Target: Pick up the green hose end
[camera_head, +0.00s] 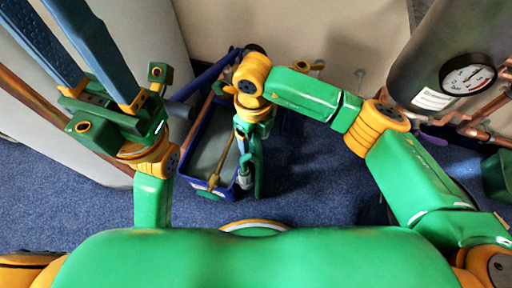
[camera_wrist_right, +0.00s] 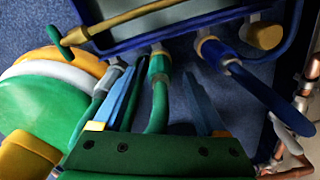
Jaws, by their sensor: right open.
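A green hose end (camera_wrist_right: 157,92) with a green and tan collar runs between the fingers of my right gripper (camera_wrist_right: 163,75) in the right wrist view. The blue fingers are open, with visible gaps on both sides of the hose. In the head view my right gripper (camera_head: 246,155) points down at the right side of a blue-rimmed crate, and the hose is hard to separate from it. A second dark green hose with a grey fitting (camera_wrist_right: 108,82) lies just outside the left finger. My left gripper (camera_head: 68,45) is raised, open and empty, its fingertips cut off by the frame.
The blue-rimmed crate (camera_head: 194,184) holds a yellow rod with a green end (camera_wrist_right: 75,37). A blue hose (camera_wrist_right: 255,85) lies right of the gripper. A grey tank with a gauge (camera_head: 467,78) and copper pipes stand at right. Blue carpet is clear in front.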

